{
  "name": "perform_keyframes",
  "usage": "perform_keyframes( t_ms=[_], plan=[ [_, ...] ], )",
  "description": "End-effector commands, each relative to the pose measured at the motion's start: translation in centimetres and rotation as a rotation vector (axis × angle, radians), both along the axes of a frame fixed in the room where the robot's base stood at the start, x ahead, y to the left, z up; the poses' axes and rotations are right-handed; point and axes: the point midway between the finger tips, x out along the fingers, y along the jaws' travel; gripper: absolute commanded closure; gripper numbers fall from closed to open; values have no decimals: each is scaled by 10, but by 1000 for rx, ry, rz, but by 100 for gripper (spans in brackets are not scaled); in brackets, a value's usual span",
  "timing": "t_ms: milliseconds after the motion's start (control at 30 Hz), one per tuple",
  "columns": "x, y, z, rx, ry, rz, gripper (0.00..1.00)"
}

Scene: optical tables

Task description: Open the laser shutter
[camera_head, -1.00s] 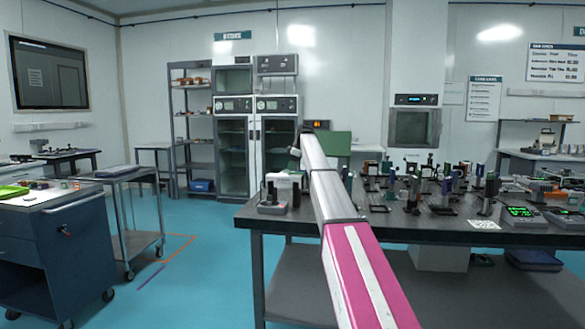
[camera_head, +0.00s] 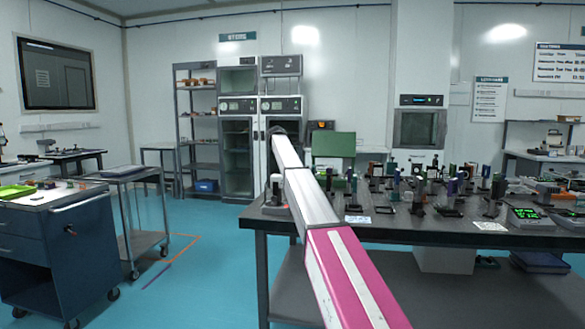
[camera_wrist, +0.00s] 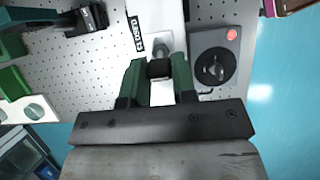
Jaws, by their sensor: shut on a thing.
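In the wrist view, my gripper (camera_wrist: 158,82) has its green fingers around a small black block (camera_wrist: 159,68), which looks like the shutter's handle. A short grey stem (camera_wrist: 154,46) shows just beyond it, on a white housing (camera_wrist: 160,15) with a black label strip along its left edge. I take this for the laser. The fingers partly hide the block, so the shutter's position cannot be told. In the head view, my arm covers the gripper and most of the laser at the table's left end.
A grey control box (camera_wrist: 213,62) with a black knob and red button sits right of the housing. Green and black mounts (camera_wrist: 88,18) stand left on the perforated table top. The optical table (camera_head: 345,228) holds several instruments. A blue cart (camera_head: 60,235) stands left, with open floor between.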

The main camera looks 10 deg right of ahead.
Motion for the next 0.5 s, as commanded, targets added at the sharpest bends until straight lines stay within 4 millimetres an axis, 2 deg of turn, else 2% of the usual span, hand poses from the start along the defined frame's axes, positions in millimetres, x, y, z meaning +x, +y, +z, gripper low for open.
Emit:
perform_keyframes(
  t_ms=[200,500],
  plan=[
    [2,5,-2,-123,38,1,98],
    [3,7,-4,-204,61,3,98]
  ],
)
